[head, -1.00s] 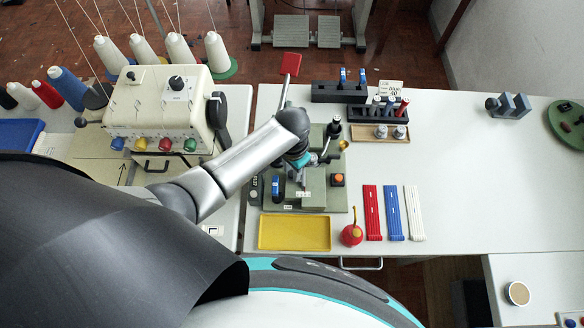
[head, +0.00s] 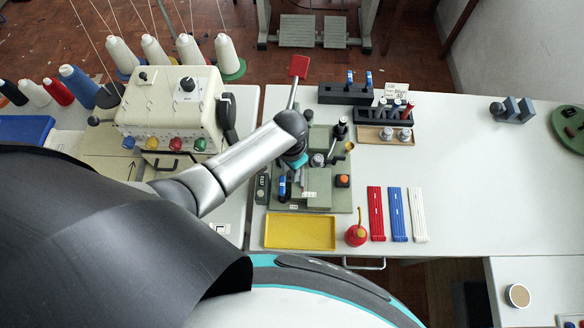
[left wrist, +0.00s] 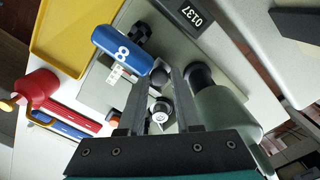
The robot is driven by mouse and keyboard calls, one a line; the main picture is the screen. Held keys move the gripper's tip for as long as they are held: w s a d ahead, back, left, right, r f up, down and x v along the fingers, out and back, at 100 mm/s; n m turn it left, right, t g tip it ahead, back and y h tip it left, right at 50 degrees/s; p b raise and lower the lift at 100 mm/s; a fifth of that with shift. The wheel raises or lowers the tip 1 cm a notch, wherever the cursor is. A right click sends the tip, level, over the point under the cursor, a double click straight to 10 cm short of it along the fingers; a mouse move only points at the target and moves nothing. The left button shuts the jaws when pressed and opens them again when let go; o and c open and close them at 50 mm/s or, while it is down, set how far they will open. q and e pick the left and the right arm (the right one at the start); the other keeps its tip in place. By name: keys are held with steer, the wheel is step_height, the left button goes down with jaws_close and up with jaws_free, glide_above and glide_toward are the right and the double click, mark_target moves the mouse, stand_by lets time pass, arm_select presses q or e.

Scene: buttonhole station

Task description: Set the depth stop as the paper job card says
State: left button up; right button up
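The green-grey buttonhole station (head: 337,203) stands on the white table under my left arm. My left gripper (head: 303,176) is low over it, its fingers mostly hidden by the wrist. In the left wrist view the left gripper (left wrist: 165,78) is open, its two dark fingers apart. A small round knob with a pale marked top (left wrist: 160,114) shows between the fingers; I cannot tell whether they touch it.
Dark racks (head: 345,94) stand behind. The right of the table is mostly clear.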

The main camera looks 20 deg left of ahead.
mark_target(289, 174)
arm_select(q)
steer(key=o, duration=0.4)
steer(key=shift+a, duration=0.2)
steer(key=shift+d, duration=0.1)
steer(key=shift+r, duration=0.65)
step_height(289, 174, up, 14)
steer(key=p, duration=0.3)
